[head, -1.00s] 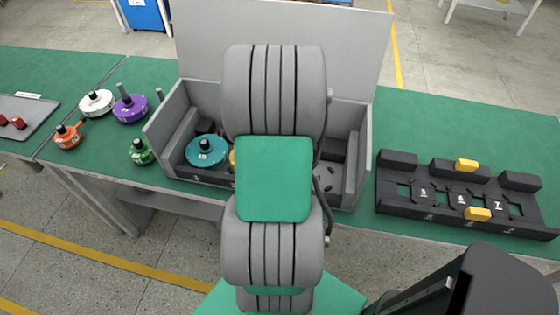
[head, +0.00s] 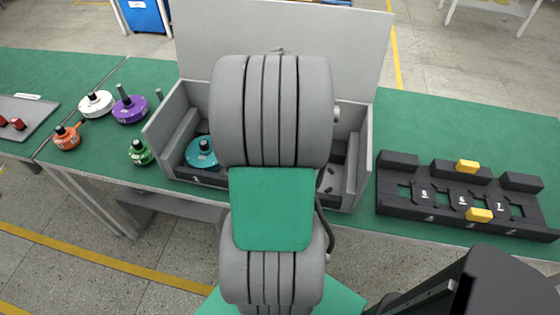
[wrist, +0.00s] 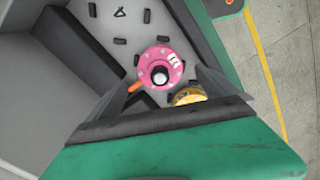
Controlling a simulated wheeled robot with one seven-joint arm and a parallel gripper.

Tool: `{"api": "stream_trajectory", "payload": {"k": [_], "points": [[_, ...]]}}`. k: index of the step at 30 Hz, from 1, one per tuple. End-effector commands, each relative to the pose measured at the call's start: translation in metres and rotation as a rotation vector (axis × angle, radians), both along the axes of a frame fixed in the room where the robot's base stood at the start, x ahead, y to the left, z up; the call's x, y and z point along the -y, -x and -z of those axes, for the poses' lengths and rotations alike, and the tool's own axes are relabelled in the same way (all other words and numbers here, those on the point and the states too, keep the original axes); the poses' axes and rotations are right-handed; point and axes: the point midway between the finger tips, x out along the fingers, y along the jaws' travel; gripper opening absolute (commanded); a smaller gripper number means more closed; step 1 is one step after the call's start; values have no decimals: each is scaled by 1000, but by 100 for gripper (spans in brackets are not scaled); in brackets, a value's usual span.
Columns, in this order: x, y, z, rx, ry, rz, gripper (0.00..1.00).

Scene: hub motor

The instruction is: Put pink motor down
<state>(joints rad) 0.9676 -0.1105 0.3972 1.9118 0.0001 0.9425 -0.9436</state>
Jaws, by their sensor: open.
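The pink motor (wrist: 163,58) shows in the wrist view inside the grey box (wrist: 30,105), with its dark round shaft end facing the camera. An orange lead sticks out at its lower left. My gripper (wrist: 165,86) is open, with its grey fingers on either side of the motor's near part. I cannot tell whether a finger touches it or how far the motor is above the box floor. In the head view my arm hides the pink motor and the gripper. The box also shows there (head: 362,150).
A yellow motor (wrist: 188,96) is close beside the pink one. A teal motor (head: 201,153) is in the box's left part. Green (head: 140,152), purple (head: 130,108), white (head: 96,103) and orange (head: 67,138) motors stand left. A black fixture (head: 455,200) with yellow blocks lies right.

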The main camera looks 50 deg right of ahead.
Motion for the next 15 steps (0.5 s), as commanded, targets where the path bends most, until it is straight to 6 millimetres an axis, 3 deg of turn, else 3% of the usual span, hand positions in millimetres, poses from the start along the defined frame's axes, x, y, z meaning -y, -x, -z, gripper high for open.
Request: {"api": "stream_trajectory", "payload": {"k": [6,12,15], "points": [[0,0,-45,1,2,0,97],[-3,-2,-57,0,1,-2,97],[-24,-19,-62,15,17,-14,97]]}}
